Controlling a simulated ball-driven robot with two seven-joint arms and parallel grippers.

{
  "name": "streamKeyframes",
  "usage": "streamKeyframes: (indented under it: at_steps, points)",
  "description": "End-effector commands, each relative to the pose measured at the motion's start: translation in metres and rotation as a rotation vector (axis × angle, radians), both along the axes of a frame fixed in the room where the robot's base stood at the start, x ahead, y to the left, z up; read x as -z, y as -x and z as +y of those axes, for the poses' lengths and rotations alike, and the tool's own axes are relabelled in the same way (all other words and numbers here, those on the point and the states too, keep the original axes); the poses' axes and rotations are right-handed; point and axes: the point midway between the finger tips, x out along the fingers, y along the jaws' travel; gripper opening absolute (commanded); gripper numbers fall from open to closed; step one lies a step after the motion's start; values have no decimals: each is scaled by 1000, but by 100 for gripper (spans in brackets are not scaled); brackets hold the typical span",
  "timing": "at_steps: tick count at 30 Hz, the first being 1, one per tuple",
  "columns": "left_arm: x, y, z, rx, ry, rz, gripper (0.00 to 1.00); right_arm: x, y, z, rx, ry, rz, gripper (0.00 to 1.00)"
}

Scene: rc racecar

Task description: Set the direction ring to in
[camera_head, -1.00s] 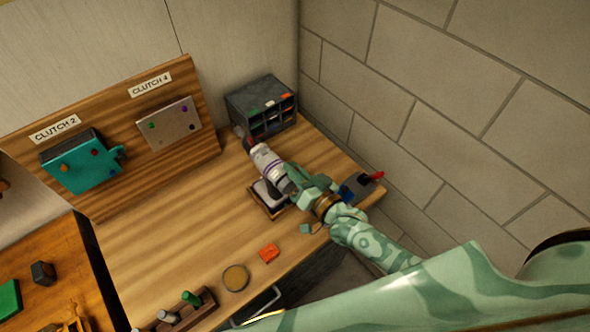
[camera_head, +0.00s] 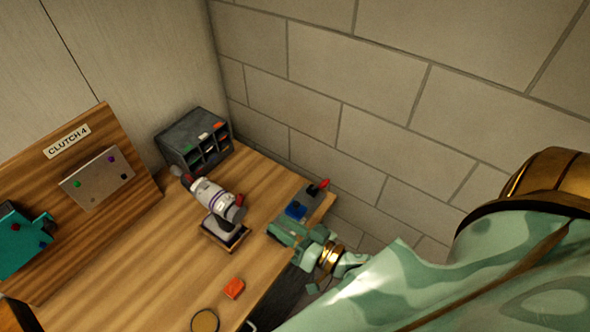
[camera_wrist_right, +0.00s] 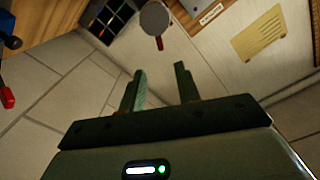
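In the right wrist view, a round grey end with a red strip, apparently the driver's (camera_wrist_right: 155,18), lies beyond the fingers. My right gripper (camera_head: 284,231) is to the right of the driver, apart from it. In the wrist view its fingers (camera_wrist_right: 160,80) are spread with nothing between them. My left gripper is out of view.
A grey box with a red lever and blue part (camera_head: 303,203) sits just beyond my right gripper by the wall. A dark bin rack (camera_head: 195,143) stands behind the driver. An orange block (camera_head: 234,288) and round disc (camera_head: 205,321) lie in front. The CLUTCH 4 board (camera_head: 72,235) is left.

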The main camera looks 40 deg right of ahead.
Motion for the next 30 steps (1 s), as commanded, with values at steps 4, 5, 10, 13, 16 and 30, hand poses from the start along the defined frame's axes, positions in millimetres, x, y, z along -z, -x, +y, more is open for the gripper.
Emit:
streamKeyframes:
  at_steps: [4, 5, 10, 13, 16, 30]
  points:
    - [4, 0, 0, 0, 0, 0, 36, 1, 20, -7, 0, 0, 1, 33]
    - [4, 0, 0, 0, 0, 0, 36, 1, 22, -8, 0, 1, 0, 33]
    - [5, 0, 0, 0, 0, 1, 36, 0, 28, -10, 0, 0, -1, 33]
    - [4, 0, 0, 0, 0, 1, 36, -1, 28, -10, 0, 0, -1, 33]
    - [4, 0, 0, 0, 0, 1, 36, 0, 27, -10, 1, -1, 0, 33]
    - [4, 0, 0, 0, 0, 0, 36, 59, 42, -19, -35, 229, 129, 33]
